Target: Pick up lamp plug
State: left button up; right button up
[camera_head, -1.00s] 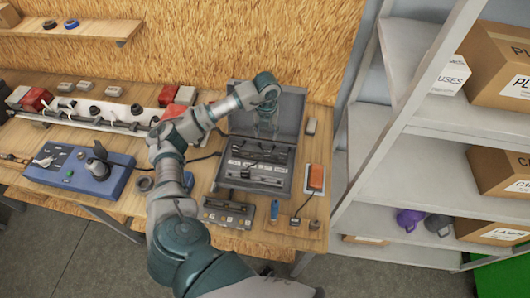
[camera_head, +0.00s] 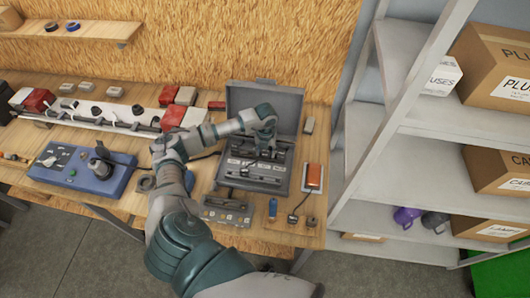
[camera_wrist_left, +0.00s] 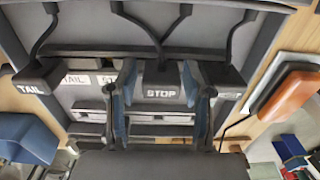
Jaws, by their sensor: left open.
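An open grey case (camera_head: 236,98) on the workbench holds black plugs with cables. In the left wrist view, a plug marked STOP (camera_wrist_left: 163,92) is in the middle and a plug marked TAIL (camera_wrist_left: 38,85) is at the left. A third dark plug (camera_wrist_left: 222,78) is at the right, its label hard to read. My left gripper (camera_head: 267,152) reaches into the case. In the wrist view, the open left gripper (camera_wrist_left: 158,103) has one finger on each side of the STOP plug; I cannot tell whether they touch it. My right gripper is not in view.
An orange device (camera_head: 313,176) lies just right of the case. A dark panel (camera_head: 226,211) and a small blue item (camera_head: 273,208) are in front of it. A blue control box (camera_head: 80,170) is at the left. Metal shelves (camera_head: 400,150) with boxes stand at the right.

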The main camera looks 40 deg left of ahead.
pick_arm(q)
jog(key=shift+d+r, duration=0.1)
jog(key=shift+d, duration=0.2)
jog(key=c, duration=0.6)
jog(key=shift+a, duration=0.15)
jog(key=shift+c, duration=0.6)
jog(key=shift+a, duration=0.1)
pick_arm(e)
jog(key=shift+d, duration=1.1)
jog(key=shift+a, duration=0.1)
pick_arm(q)
jog(key=shift+a+r, duration=0.1)
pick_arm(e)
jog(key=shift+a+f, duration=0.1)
